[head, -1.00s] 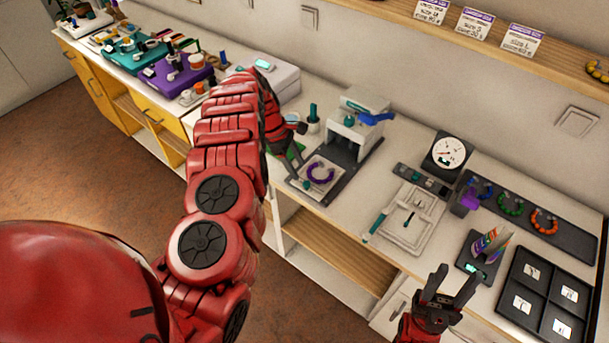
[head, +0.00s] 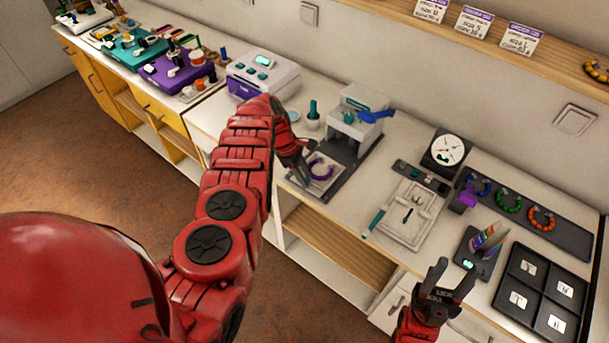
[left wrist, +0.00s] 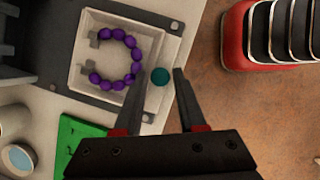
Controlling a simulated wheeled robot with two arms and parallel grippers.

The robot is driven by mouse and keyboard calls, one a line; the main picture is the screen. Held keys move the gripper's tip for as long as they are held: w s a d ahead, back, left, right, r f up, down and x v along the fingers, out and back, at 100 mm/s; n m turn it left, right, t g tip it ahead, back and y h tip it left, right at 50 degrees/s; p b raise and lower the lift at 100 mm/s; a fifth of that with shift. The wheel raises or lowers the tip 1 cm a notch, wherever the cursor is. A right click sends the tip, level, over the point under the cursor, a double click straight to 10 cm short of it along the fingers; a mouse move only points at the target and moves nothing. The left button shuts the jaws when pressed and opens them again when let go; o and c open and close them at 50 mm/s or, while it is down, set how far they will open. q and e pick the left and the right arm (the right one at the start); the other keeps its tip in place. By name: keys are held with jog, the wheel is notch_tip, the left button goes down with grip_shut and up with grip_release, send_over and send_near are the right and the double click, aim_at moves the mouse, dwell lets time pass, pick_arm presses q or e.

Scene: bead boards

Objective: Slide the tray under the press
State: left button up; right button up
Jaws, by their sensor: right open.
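The white tray (head: 330,184) holds a horseshoe of purple beads and lies on the dark base in front of the white press (head: 362,105). In the left wrist view the tray (left wrist: 75,75) has a round teal knob (left wrist: 160,76) at its edge. My left gripper (head: 301,180) is at the tray's left front; in its wrist view the open fingers (left wrist: 161,72) stand either side of the knob, with small gaps. I cannot tell whether the fingertips are level with it. My right gripper (head: 455,270) is open and empty near the front of the counter.
A white box with teal buttons (head: 262,78) and a teal bottle (head: 312,115) stand left of the press. A white work tray (head: 425,225), a dial scale (head: 447,150) and a black compartment tray (head: 510,262) are to the right. A green mat (left wrist: 80,145) lies near the left gripper.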

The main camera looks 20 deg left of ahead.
pick_arm(q)
grip_shut()
dwell(1.1)
